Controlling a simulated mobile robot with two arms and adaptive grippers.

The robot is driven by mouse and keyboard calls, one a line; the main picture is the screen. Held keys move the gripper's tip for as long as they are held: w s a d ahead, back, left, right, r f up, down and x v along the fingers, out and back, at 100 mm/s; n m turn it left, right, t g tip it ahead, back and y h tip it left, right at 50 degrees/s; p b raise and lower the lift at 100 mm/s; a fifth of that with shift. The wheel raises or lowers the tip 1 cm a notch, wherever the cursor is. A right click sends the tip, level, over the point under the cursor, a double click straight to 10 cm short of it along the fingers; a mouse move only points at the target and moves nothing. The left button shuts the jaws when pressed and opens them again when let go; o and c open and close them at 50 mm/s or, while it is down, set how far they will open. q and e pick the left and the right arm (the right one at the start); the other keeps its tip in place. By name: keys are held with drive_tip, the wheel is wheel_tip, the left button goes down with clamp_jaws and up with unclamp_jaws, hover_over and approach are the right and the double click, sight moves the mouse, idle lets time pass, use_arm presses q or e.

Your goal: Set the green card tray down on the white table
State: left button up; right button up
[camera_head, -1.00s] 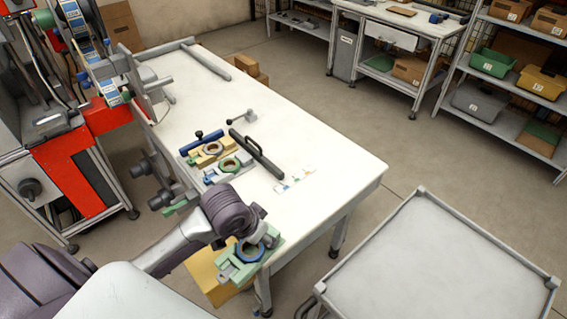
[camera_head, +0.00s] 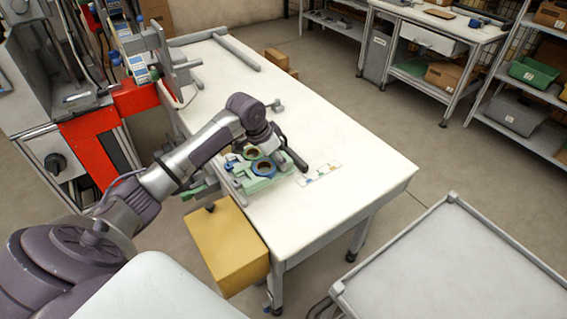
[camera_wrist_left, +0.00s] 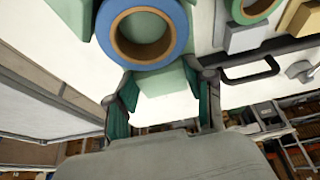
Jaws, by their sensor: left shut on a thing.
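The green card tray (camera_head: 257,187) carries a blue tape reel (camera_head: 264,169) with a brown core. My left gripper (camera_head: 268,146) is shut on the tray. The tray is over the near side of the white table (camera_head: 225,75), and I cannot tell whether it touches the top. In the left wrist view the two fingers (camera_wrist_left: 165,85) hold a green block of the tray (camera_wrist_left: 165,78), below the blue reel (camera_wrist_left: 143,36). The tray looks level. My right gripper is not in view.
A fixture with a green reel (camera_wrist_left: 257,8) and a black-handled bar (camera_wrist_left: 250,72) lie close beside the tray. A small printed strip (camera_head: 319,174) is to its right. A yellow box (camera_head: 230,247) stands by the near edge. The table's right end is clear.

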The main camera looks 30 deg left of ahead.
use_arm(q)
drive_tip(key=w, duration=0.1)
drive_tip(key=w+f, duration=0.2)
drive_tip(key=shift+w+a+f, duration=0.2)
drive_tip(key=shift+w+a, duration=0.1)
drive_tip(key=shift+w, duration=0.1)
drive_tip(key=shift+f, duration=2.1)
drive_tip(key=o, duration=1.3)
drive_tip(key=v, duration=1.2)
drive_tip(key=shift+s, duration=0.15)
